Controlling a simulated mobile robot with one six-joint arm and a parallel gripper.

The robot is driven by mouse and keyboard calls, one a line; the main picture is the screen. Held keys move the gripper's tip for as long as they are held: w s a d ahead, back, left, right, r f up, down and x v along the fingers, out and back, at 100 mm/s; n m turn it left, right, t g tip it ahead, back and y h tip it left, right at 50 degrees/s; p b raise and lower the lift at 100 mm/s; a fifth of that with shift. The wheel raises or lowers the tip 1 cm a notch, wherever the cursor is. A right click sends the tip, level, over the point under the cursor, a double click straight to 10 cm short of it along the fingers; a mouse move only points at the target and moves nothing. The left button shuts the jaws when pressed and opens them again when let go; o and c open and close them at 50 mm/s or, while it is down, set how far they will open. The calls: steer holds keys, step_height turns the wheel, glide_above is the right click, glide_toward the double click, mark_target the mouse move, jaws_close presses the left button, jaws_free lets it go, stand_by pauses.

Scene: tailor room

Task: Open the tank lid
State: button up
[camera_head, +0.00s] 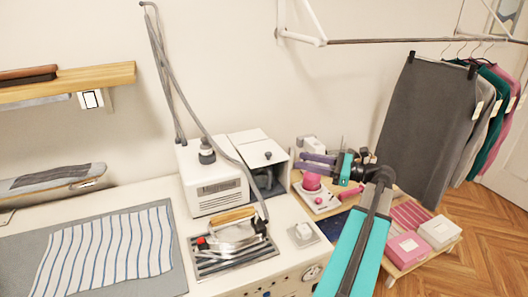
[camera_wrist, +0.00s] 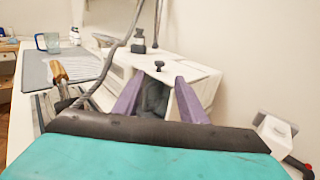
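The tank (camera_head: 280,165) is a white box with a dark open front, right of a white boiler unit on the worktop. Its flat white lid (camera_head: 255,148) looks shut and has a small black knob (camera_head: 267,155) near the front edge. In the wrist view the lid (camera_wrist: 175,62) and knob (camera_wrist: 158,66) show just beyond my fingertips. My gripper (camera_head: 304,161) is right of the tank, its purple fingers pointing left towards it. In the wrist view my gripper (camera_wrist: 160,80) is open, with nothing held between the fingers; the knob appears in line with the gap.
The boiler (camera_head: 215,188) with a black cap (camera_head: 206,150) adjoins the tank's left. A grey hose hangs down past the tank front to the iron (camera_head: 235,232). A low table (camera_head: 405,268) with pink boxes (camera_head: 407,249) stands right. Striped cloth (camera_head: 105,248) lies left.

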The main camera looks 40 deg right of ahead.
mark_target(269, 153)
steer(key=shift+w, duration=0.15)
steer(key=shift+p+x, duration=1.35)
steer(key=shift+x, duration=5.35)
steer(key=shift+a, duration=0.1)
jaws_close()
steer(key=shift+d, duration=0.25)
steer(key=shift+a, duration=0.2)
steer(key=shift+r, duration=0.1)
